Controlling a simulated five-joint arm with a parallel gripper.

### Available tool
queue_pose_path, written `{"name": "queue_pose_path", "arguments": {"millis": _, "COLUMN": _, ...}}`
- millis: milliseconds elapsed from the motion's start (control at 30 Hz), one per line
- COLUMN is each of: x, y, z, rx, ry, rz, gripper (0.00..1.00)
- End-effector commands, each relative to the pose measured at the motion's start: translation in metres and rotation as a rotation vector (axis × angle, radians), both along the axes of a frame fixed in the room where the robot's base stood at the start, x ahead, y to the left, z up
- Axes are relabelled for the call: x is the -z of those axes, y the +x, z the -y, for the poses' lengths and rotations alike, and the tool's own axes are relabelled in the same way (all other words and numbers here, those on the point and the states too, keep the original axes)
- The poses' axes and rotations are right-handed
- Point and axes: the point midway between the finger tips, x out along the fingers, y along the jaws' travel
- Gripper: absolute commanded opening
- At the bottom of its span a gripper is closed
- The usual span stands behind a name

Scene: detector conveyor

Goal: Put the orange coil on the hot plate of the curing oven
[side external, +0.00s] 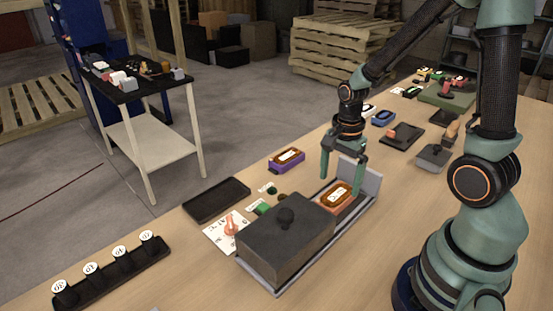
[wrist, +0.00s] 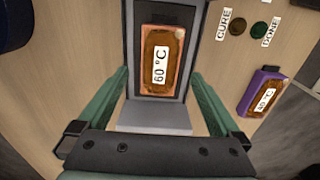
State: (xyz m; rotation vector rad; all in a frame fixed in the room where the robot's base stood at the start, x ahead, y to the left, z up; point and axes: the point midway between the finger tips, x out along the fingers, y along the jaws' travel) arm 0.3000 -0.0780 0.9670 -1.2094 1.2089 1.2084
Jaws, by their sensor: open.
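The orange coil (side external: 337,196), a block with copper windings and a white label, sits on the curing oven's base beside the oven's dark hood (side external: 284,240). In the wrist view the coil (wrist: 162,62) reads 60 °C and appears to lie flat on a dark plate (wrist: 165,14), the hot plate as far as I can tell. My gripper (side external: 342,176) is open and points down at the coil, one finger on each side. In the wrist view its fingers stand apart from the coil and nothing is between them in their grip. The coil's underside is hidden.
A purple coil (side external: 286,159) lies behind the oven. CURE (wrist: 237,28) and DONE (wrist: 258,28) lights are beside the base. A light grey upright plate (side external: 360,180) closes the base's right end. An empty black tray (side external: 217,199) and a black rack (side external: 112,272) are at left.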

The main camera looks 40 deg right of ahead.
Motion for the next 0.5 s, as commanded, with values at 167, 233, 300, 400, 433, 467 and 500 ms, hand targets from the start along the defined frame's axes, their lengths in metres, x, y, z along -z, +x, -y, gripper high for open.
{"name": "queue_pose_path", "arguments": {"millis": 167, "x": -0.036, "y": 0.001, "z": 0.0, "rx": 0.0, "ry": -0.002, "rz": 0.007, "gripper": 1.0}}
{"name": "queue_pose_path", "arguments": {"millis": 233, "x": -0.048, "y": 0.001, "z": 0.0, "rx": 0.0, "ry": -0.002, "rz": 0.006, "gripper": 1.0}}
{"name": "queue_pose_path", "arguments": {"millis": 300, "x": -0.059, "y": 0.001, "z": 0.0, "rx": 0.0, "ry": -0.001, "rz": 0.005, "gripper": 1.0}}
{"name": "queue_pose_path", "arguments": {"millis": 400, "x": -0.07, "y": 0.001, "z": 0.0, "rx": 0.0, "ry": -0.001, "rz": 0.003, "gripper": 1.0}}
{"name": "queue_pose_path", "arguments": {"millis": 433, "x": -0.072, "y": 0.0, "z": 0.0, "rx": 0.0, "ry": -0.001, "rz": 0.002, "gripper": 1.0}}
{"name": "queue_pose_path", "arguments": {"millis": 467, "x": -0.074, "y": 0.0, "z": 0.0, "rx": 0.0, "ry": -0.001, "rz": 0.003, "gripper": 1.0}}
{"name": "queue_pose_path", "arguments": {"millis": 500, "x": -0.077, "y": 0.0, "z": 0.0, "rx": -0.003, "ry": -0.001, "rz": 0.003, "gripper": 1.0}}
